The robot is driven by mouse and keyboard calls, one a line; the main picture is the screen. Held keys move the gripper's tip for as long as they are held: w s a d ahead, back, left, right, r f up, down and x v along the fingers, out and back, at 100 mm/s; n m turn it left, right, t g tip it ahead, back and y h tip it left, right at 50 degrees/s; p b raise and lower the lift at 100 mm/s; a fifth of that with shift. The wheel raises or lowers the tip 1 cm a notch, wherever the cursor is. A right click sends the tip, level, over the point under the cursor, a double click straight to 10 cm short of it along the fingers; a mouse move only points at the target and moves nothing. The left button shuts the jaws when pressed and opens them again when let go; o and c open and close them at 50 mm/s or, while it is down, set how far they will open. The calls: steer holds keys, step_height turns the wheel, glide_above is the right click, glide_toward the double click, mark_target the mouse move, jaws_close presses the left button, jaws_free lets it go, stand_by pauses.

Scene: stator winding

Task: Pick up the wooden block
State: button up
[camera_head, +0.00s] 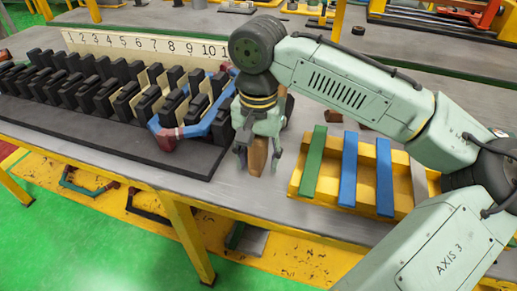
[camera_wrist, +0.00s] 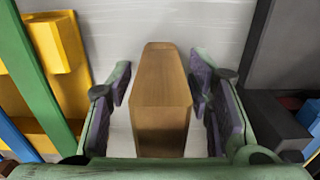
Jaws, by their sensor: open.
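The wooden block (camera_head: 258,156) is brown and stands on the grey table between the stator rack and the yellow tray. In the wrist view the block (camera_wrist: 161,100) fills the middle, its long top running away from the camera. My gripper (camera_head: 258,158) is right over the block, pointing down. In the wrist view the fingers of my gripper (camera_wrist: 163,88) lie on either side of the block, with a narrow gap on each side. The gripper is open and does not hold the block. The block's upper part is hidden by the gripper in the head view.
A black slotted rack (camera_head: 110,120) with a numbered strip (camera_head: 145,45) stands left. A blue coil piece with red ends (camera_head: 168,133) rests at its right end. A yellow tray (camera_head: 295,183) with green and blue bars is close on the right. Bare table lies in front of the block.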

steer(key=shift+f, duration=0.1)
steer(key=shift+c, duration=0.3)
jaws_close()
stand_by(0.4)
